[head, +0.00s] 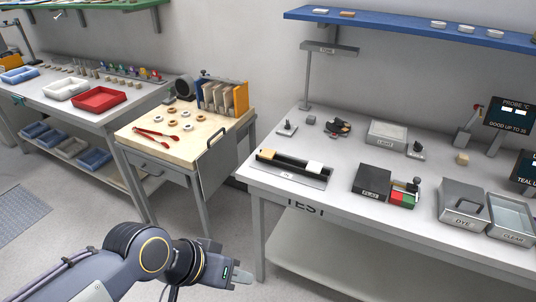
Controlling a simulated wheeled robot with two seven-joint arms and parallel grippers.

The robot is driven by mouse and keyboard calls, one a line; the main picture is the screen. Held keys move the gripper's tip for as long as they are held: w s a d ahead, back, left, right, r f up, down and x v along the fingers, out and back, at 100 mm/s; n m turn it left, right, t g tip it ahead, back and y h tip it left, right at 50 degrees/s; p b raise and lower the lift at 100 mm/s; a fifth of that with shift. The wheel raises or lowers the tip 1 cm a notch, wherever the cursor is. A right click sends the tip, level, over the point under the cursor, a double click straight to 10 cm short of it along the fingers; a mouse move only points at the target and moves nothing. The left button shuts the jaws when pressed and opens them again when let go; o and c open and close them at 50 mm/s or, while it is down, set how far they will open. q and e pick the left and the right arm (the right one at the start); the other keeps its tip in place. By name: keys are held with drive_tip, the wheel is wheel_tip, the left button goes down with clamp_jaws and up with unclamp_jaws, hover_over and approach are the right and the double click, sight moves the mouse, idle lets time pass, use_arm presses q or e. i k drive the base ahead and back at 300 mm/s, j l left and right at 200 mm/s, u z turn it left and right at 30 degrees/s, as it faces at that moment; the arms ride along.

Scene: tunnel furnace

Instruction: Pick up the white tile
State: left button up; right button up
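A small white block (315,167), which looks like the white tile, sits at the right part of a black two-bar holder (289,163) on the test table. A tan block (267,154) sits at the holder's left end. My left gripper (238,274) is low in the picture, in front of the test table's left leg, well apart from the white block. It shows side-on, so its finger gap cannot be made out. My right gripper is out of view.
The test table (335,190) also bears a dark flat box (372,181), a DYE box (462,203) and a CLEAR bin (510,216). A wooden-topped cart (190,150) with red tongs (156,136) stands to the left. A blue shelf (400,25) hangs above the table.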

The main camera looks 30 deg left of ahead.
sight(313, 166)
drive_tip(key=i+j+z, duration=0.1)
drive_tip(key=j+z, duration=0.6)
drive_tip(key=i+j+z, duration=0.1)
drive_tip(key=j+z, duration=0.25)
